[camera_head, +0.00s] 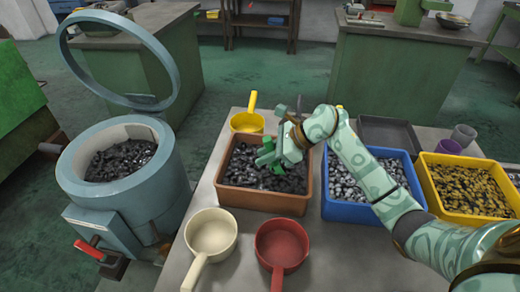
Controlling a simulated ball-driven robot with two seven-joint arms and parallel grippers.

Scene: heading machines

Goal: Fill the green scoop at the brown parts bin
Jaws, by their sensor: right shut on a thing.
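The brown parts bin (262,197) stands on the table and is filled with dark metal parts (240,170). My right gripper (283,143) reaches in from the right over this bin. It is shut on the green scoop (267,157), whose green body shows low at the surface of the dark parts. The gripper hides much of the scoop, and I cannot tell how full it is. My left gripper is not in view.
A blue bin (348,211) of silvery parts and a yellow bin (457,219) stand to the right. A yellow scoop (247,122) lies behind; cream (211,234) and red (282,246) scoops lie in front. An open round machine (82,180) stands left.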

